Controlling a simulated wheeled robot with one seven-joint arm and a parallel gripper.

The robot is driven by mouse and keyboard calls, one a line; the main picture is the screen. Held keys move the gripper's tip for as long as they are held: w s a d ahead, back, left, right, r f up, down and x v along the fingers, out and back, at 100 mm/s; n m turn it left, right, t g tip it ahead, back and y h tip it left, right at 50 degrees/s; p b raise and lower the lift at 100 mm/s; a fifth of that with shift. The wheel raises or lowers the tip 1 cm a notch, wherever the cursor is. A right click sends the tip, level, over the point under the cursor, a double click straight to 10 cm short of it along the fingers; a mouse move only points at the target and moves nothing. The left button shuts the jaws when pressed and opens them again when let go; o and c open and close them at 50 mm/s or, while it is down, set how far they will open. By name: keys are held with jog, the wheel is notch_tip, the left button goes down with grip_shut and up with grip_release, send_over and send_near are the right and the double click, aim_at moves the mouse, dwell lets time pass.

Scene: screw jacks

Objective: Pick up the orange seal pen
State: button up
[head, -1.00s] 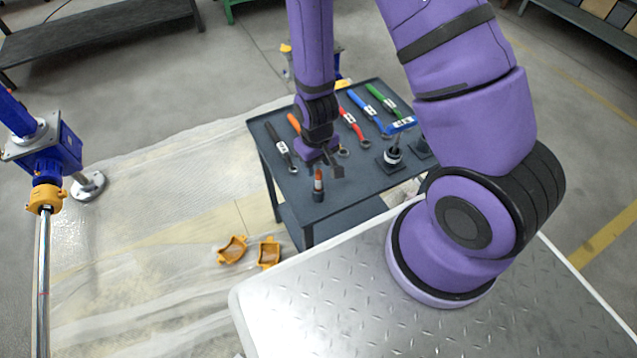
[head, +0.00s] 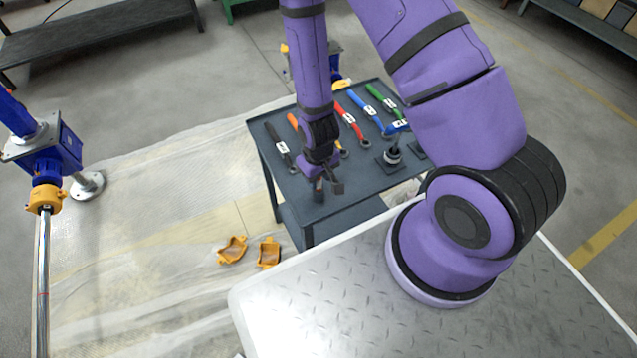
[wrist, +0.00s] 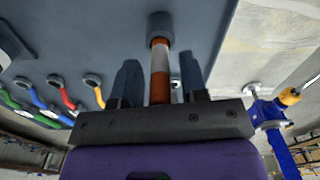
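The orange seal pen (wrist: 160,85), with a white band, stands upright in a small grey holder (wrist: 160,26) on the dark grey tool table (head: 345,200). In the wrist view it lies between the two fingers of my gripper (wrist: 160,85), with a gap visible on each side. The fingers are open and do not appear to touch it. In the head view my gripper (head: 328,187) is low over the table's near edge and hides most of the pen.
Wrenches with black (head: 279,145), orange, red (head: 349,119), blue (head: 366,109) and green handles lie behind on the table. A small dark stand (head: 392,156) is to the right. Two yellow-orange shells (head: 269,252) lie on the floor sheet. A blue screw jack (head: 50,150) stands at left.

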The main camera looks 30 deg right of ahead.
grip_shut()
jog(key=shift+r, duration=0.15)
